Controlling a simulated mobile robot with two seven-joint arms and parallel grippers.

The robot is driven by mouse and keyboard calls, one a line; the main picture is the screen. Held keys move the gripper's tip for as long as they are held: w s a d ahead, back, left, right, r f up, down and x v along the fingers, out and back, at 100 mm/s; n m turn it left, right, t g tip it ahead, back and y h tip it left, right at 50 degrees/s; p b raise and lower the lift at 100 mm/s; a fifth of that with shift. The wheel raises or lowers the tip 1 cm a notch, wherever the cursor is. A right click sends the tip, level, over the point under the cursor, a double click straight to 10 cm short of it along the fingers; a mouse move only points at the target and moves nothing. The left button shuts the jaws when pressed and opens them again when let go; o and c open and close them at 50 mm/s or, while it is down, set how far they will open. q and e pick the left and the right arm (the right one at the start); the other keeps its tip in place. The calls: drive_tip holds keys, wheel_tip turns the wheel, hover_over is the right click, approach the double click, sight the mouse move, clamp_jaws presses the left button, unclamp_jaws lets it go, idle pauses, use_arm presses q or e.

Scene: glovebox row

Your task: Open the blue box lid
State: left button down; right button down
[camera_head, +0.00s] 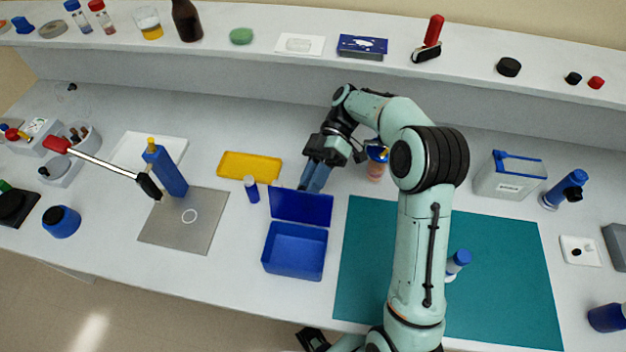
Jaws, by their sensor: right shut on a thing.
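The blue box (293,252) stands at the front middle of the bench, left of the teal mat. It looks empty inside. Its blue lid (300,206) stands raised at the back edge of the box, so the box is open. My right gripper (308,186) reaches down from behind the box and is shut at the top edge of the lid. The exact contact is partly hidden by the fingers.
A small blue-capped vial (251,190) and a yellow tray (249,166) are left of the lid. An orange-and-blue container (376,166) stands right of my gripper. A grey plate (184,220) lies further left. My right arm covers part of the teal mat (510,270).

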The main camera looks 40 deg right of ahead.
drive_tip(key=shift+w+a+f, duration=0.15)
drive_tip(key=shift+w+f, duration=0.05)
drive_tip(key=shift+f, duration=0.2)
drive_tip(key=c, duration=1.3)
unclamp_jaws()
drive_tip(key=o, duration=0.3)
drive_tip(key=shift+w+a, duration=0.15)
drive_tip(key=shift+w, duration=0.15)
drive_tip(key=shift+r, duration=0.1)
drive_tip(key=shift+r, duration=0.15)
